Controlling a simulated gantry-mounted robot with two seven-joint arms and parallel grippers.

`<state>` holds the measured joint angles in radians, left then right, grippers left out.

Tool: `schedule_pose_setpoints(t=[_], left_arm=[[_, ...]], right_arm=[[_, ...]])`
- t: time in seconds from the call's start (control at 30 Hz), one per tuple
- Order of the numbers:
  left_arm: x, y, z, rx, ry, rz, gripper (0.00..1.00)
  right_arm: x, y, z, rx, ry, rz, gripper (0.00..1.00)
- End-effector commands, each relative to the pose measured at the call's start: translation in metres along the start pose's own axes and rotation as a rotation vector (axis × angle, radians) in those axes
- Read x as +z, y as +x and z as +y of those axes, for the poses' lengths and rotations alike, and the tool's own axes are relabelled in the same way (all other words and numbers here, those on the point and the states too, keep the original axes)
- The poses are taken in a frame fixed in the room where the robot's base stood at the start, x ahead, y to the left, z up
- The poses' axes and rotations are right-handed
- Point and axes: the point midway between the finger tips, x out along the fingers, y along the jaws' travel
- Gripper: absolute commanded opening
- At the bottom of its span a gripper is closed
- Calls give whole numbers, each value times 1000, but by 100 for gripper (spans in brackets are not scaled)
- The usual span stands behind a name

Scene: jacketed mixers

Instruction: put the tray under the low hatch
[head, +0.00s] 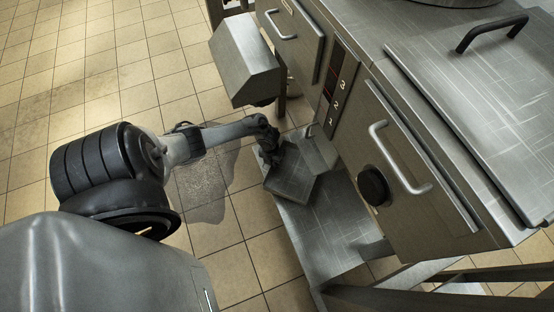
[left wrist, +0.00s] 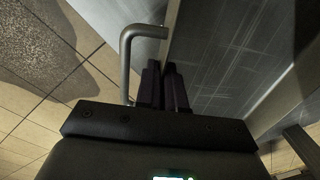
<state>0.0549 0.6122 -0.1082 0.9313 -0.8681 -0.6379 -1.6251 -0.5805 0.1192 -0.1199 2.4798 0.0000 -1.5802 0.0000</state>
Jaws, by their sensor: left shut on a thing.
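A grey metal tray (head: 290,182) is tilted beside the machine, above the lower metal shelf. My left gripper (head: 268,150) reaches it from the left and is shut on its edge. In the left wrist view the two dark fingers (left wrist: 166,85) close on a thin upright metal wall, and the tray's scratched face (left wrist: 235,45) lies to their right. A hatch door (head: 405,165) with a bar handle is on the machine's front, and another door (head: 297,35) is farther back. I cannot tell which is the low hatch. My right gripper is out of view.
The lower metal shelf (head: 325,235) lies under the machine (head: 470,100). A black knob (head: 372,186) juts from the front. A grey metal housing (head: 243,60) stands out beyond the gripper. A wet patch (head: 215,190) darkens the tiled floor. The floor at left is clear.

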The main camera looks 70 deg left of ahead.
Motion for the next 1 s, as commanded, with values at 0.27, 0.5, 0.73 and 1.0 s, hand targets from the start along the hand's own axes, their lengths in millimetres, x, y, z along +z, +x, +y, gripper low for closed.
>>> schedule_pose_setpoints(t=[0.27, 0.5, 0.73, 1.0], left_arm=[[11, 0, -10, -1, 0, -1, 0], [14, 24, -12, -1, -2, 1, 0], [15, 36, -11, -1, -1, -2, 0], [15, 36, -11, -1, 0, -2, 0]], right_arm=[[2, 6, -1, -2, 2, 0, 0], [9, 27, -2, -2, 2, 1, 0], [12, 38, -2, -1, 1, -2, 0], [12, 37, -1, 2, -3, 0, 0]])
